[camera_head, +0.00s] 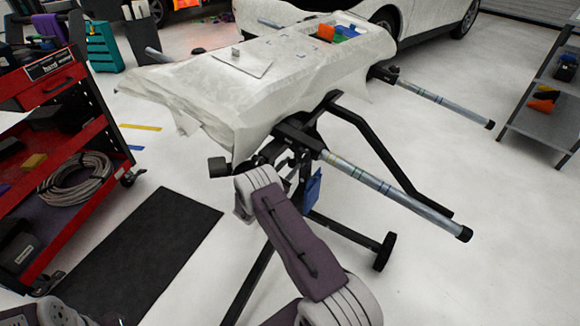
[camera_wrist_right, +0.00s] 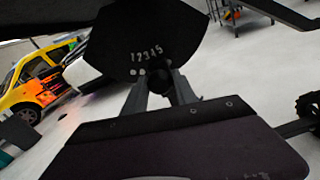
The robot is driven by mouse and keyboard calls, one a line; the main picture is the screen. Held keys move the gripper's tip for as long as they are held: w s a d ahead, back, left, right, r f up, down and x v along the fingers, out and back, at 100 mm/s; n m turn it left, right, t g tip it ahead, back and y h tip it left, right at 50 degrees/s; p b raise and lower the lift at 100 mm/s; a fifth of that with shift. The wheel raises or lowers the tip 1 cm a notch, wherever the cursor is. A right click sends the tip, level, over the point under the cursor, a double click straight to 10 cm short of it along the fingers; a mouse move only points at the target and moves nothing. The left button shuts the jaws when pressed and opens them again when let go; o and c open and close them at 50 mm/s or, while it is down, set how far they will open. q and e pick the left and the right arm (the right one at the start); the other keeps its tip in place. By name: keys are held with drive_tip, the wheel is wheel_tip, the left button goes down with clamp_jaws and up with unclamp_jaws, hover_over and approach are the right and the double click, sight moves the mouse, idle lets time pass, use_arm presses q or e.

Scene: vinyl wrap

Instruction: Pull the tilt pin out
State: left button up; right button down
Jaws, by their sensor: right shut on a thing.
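A work stand holds a panel (camera_head: 240,85) draped in pale wrap. In the right wrist view a black tilt plate (camera_wrist_right: 145,30) marked 1 to 5 with small holes fills the upper middle. My right gripper (camera_wrist_right: 165,88) is just below the marked plate, its two grey fingers shut on the dark tilt pin (camera_wrist_right: 182,90). Much of the pin is hidden by the fingers and the shadow. In the head view my right gripper (camera_head: 290,170) is under the stand's near end, partly hidden by my arm. My left gripper is out of view.
Silver tubes with black end caps (camera_head: 400,200) stick out from the stand. A blue tag (camera_head: 313,188) hangs below it. A red tool cart (camera_head: 50,150) stands left, a dark mat (camera_head: 140,260) lies on the floor, and a grey shelf (camera_head: 545,120) stands right.

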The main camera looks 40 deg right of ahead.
idle(0.8)
drive_tip(key=p+v, duration=0.1)
drive_tip(key=v, duration=0.1)
drive_tip(key=shift+s+a, duration=0.1)
drive_tip(key=shift+a, duration=0.25)
drive_tip(key=shift+f, duration=0.15)
drive_tip(key=c, duration=1)
unclamp_jaws()
drive_tip(key=shift+a, duration=0.1)
